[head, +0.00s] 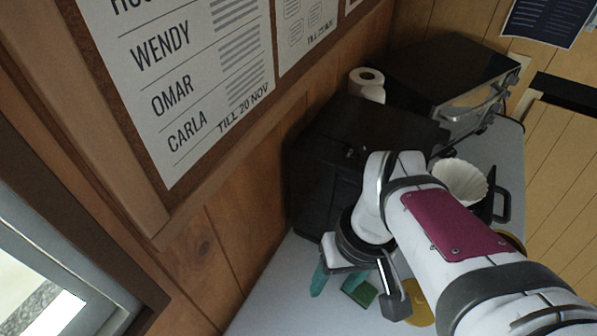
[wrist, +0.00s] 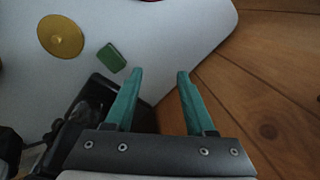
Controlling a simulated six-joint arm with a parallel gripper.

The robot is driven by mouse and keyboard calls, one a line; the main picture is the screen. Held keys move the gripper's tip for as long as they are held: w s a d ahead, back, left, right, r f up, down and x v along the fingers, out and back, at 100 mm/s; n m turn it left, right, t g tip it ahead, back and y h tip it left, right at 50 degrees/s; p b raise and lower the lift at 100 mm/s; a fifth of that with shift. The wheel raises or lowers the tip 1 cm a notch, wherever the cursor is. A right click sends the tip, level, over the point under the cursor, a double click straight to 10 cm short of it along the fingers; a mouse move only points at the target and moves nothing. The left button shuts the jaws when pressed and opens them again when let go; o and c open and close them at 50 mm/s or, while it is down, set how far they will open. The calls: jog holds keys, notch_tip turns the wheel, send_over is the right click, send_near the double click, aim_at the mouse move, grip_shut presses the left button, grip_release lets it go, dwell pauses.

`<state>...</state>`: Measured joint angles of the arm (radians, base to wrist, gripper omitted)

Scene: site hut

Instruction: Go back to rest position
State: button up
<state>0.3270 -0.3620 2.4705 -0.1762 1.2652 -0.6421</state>
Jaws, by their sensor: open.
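My gripper (wrist: 158,78) has two teal fingers. In the wrist view they stand well apart with nothing between them, over the edge of the white counter (wrist: 200,20) beside the wooden wall. In the head view my gripper (head: 345,287) hangs low at the centre, in front of the black machine, and my arm reaches in from the lower right. A green block (head: 360,292) lies on the counter close to the fingers; it also shows in the wrist view (wrist: 111,58), left of the fingers and apart from them. Part of the counter is hidden by my arm.
A yellow disc (wrist: 60,36) lies on the counter. A black machine (head: 340,140), a paper roll (head: 367,82), a dark oven (head: 455,75) and a white fluted filter (head: 460,180) stand behind my arm. A notice board (head: 180,85) hangs on the wall at left.

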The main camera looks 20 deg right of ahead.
jog(key=s+a+m, duration=0.4)
jog(key=a, duration=0.1)
jog(key=shift+s+a+r, duration=0.2)
jog(key=shift+a+r, duration=0.15)
dwell(1.4)
